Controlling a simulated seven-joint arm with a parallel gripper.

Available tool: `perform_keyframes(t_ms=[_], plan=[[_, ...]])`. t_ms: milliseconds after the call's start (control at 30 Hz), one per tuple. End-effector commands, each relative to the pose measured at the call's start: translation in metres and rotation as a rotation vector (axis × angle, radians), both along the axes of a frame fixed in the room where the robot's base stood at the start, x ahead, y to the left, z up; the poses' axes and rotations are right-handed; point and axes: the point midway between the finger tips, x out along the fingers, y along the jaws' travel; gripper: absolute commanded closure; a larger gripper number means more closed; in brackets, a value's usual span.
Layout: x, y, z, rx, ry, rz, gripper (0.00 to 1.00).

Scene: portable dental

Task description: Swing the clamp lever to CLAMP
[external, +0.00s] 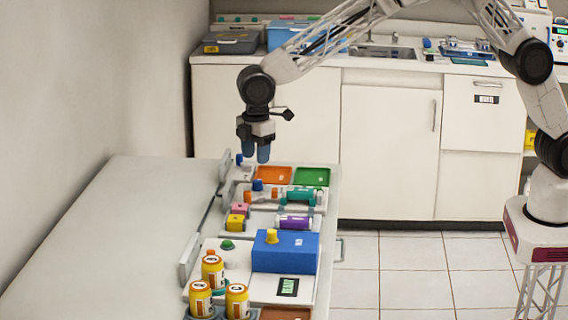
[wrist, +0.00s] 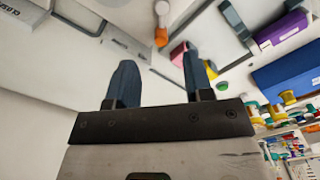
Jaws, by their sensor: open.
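My gripper (external: 256,157) hangs fingers down above the far end of the bench, with its two blue fingers apart and nothing between them. In the wrist view the open fingers (wrist: 160,66) show with bare light surface between them. A white part with an orange end (wrist: 161,35) lies beyond the fingertips, apart from them; it may be the clamp lever, but no CLAMP label is readable. An orange-ended part (external: 247,196) also stands below my gripper in the external view.
Orange (external: 273,174) and green (external: 312,176) trays lie at the far end. A teal cylinder (external: 300,194), purple block (external: 294,222), blue box (external: 285,252) and labelled jars (external: 212,270) crowd the right side. The bench's left half (external: 100,240) is clear.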

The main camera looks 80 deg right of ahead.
Motion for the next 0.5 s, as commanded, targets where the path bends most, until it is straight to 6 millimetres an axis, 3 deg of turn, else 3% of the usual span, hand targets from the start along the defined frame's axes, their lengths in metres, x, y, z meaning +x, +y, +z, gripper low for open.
perform_keyframes(t_ms=[200, 500], plan=[[0.017, 0.015, -0.024, -0.003, 0.008, 0.035, 0.53], [0.02, 0.018, -0.029, -0.003, 0.01, 0.042, 0.53]])
